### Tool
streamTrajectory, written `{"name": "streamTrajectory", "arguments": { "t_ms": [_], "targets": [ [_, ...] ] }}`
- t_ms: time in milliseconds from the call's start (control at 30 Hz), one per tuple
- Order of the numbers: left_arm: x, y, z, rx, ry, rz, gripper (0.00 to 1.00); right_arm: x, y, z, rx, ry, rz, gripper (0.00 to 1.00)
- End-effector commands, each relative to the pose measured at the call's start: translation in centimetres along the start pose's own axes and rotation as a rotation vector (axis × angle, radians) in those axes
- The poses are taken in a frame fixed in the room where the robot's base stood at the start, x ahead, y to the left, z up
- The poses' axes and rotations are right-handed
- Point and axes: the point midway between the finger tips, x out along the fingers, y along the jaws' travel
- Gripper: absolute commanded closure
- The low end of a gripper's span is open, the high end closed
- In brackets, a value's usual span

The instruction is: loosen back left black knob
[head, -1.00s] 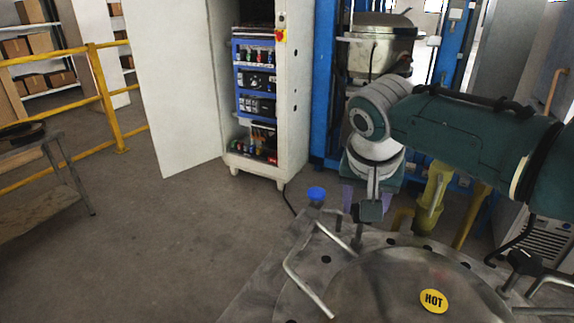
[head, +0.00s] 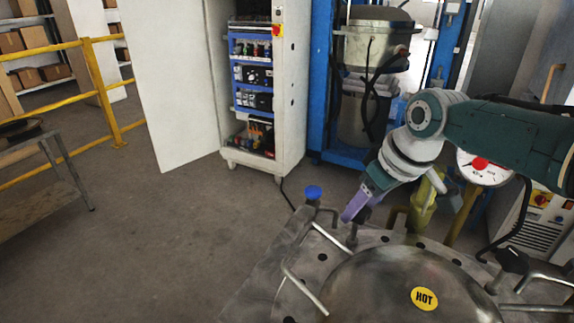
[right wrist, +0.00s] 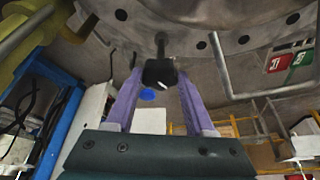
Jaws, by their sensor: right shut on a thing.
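The black knob (right wrist: 160,72) sits on a thin stem at the edge of the grey metal plate (right wrist: 245,60). In the right wrist view, it is between the purple fingertips of my right gripper (right wrist: 161,76), which is shut on it. In the head view, my right gripper (head: 351,214) reaches down from the right to the back left of the round lid (head: 385,278), tilted down and left, and its fingers largely hide the knob. My left gripper is in neither view.
Bent metal handles (head: 300,290) rise beside the lid, which bears a yellow HOT label (head: 424,298). Another black knob (head: 513,260) is at the right. A yellow-green post (head: 424,205) stands behind.

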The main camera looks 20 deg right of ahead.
Motion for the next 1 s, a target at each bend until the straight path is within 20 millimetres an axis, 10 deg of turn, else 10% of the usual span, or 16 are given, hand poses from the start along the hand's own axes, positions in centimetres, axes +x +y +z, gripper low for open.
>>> {"name": "streamTrajectory", "arguments": {
  "t_ms": [1000],
  "targets": [
    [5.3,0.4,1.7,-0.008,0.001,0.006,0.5,0.1,0.4,-0.1,-0.48,-0.002,-0.195,1.0]
  ]
}}
